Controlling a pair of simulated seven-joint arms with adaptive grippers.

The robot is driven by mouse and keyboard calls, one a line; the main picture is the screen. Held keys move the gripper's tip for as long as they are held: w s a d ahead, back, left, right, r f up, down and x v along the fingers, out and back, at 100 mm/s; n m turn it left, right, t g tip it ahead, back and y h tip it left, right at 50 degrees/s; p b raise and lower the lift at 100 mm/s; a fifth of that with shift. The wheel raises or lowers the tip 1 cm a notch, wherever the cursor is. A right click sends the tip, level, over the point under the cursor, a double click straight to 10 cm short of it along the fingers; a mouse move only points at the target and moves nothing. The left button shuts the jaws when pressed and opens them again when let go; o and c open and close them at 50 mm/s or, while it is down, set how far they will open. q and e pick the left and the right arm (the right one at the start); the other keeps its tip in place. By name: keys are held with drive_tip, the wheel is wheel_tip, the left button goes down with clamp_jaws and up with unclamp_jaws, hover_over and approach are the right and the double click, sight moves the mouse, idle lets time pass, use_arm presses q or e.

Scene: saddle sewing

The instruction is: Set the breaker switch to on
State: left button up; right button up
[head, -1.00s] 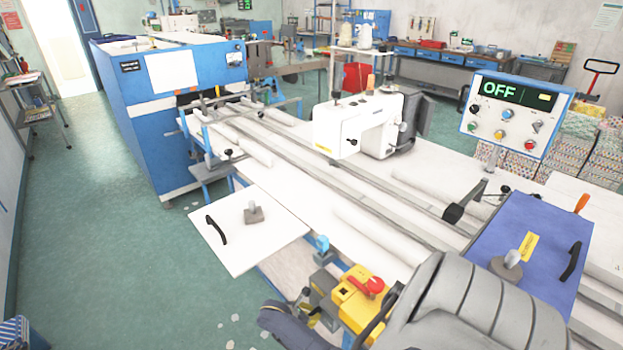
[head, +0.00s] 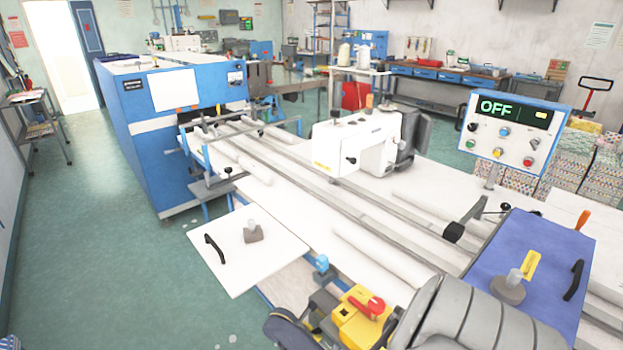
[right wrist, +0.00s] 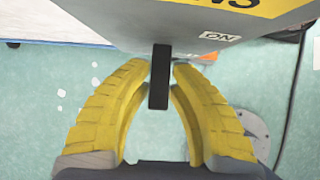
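In the right wrist view, a dark lever (right wrist: 160,80) sticks out from a grey box (right wrist: 205,22) marked "ON". Part of a yellow label shows on this box. My right gripper (right wrist: 161,72) has yellow ribbed fingers drawn in, with their tips on both sides of the lever, close against it. In the head view, a yellow box with a red handle (head: 372,307) stands at the lower middle, beside a grey ribbed arm of mine. I cannot clearly make out the right fingertips there. My left gripper is not in view.
A control panel (head: 510,128) reads "OFF" at the right. A white sewing machine (head: 355,143) stands on the long white table. A white board (head: 225,268) with a black handle and a blue board (head: 530,243) lie at the sides. Green floor is free at the left.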

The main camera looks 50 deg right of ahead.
drive_tip(key=o, duration=0.4)
drive_tip(key=shift+o, duration=0.2)
drive_tip(key=v, duration=1.2)
drive_tip(key=shift+d, duration=0.1)
drive_tip(key=shift+c, duration=0.3)
